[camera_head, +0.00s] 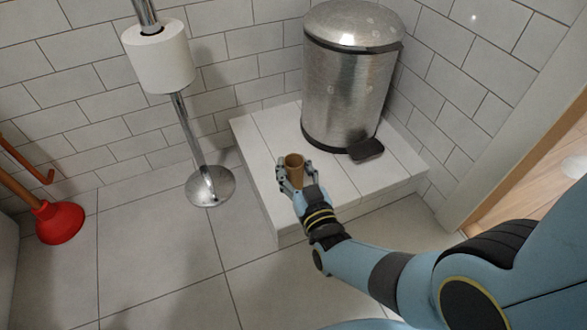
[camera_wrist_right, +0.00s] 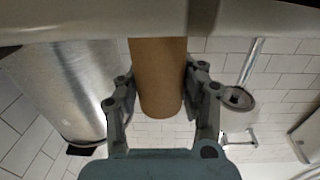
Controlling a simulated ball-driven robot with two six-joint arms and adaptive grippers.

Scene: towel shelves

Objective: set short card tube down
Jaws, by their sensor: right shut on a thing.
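The short card tube (camera_head: 294,164) is brown and stands about upright in the head view, its open end up. My right gripper (camera_head: 296,172) is shut on it, with a finger on either side. My left gripper is not in view.
A steel pedal bin (camera_head: 348,85) stands on the step behind the tube, its black pedal (camera_head: 366,149) to the right. A paper roll stand (camera_head: 209,186) is on the floor to the left, a red plunger (camera_head: 60,222) farther left. The step's left part is bare.

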